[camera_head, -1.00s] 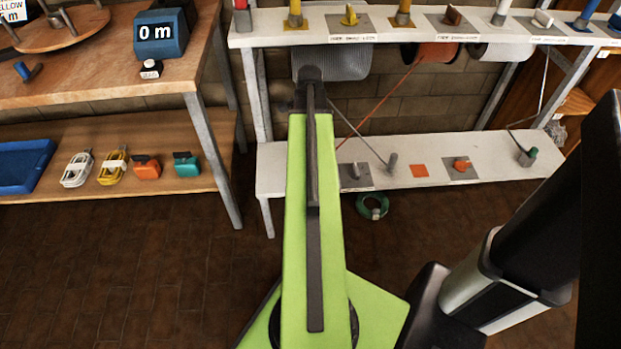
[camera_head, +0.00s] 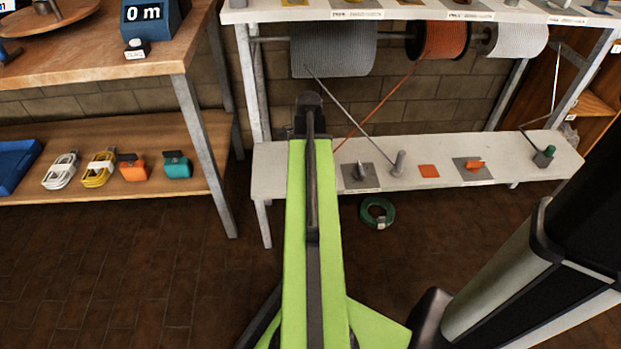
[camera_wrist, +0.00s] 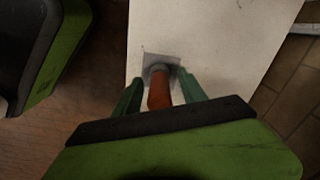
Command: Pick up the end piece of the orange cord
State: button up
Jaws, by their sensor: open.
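The orange cord (camera_head: 385,102) runs from an orange spool (camera_head: 441,38) down and left toward the low white shelf (camera_head: 440,176); its lower end is hidden behind my arm in the head view. In the wrist view an upright-looking orange end piece (camera_wrist: 159,91) stands at a small grey plate (camera_wrist: 152,62) on a white surface. My gripper (camera_wrist: 159,78) is open, with one green finger on each side of this piece. I cannot tell whether either finger touches it. My gripper is hidden in the head view.
Another orange piece (camera_head: 474,165) sits on a grey plate on the shelf, beside an orange square (camera_head: 428,171). A grey cord ends at a grey post (camera_head: 398,164). A green coil (camera_head: 377,212) lies on the floor. A workbench leg (camera_head: 205,150) stands at left.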

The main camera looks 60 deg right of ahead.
jog(key=shift+r, duration=0.1)
grip_shut()
dwell(0.4)
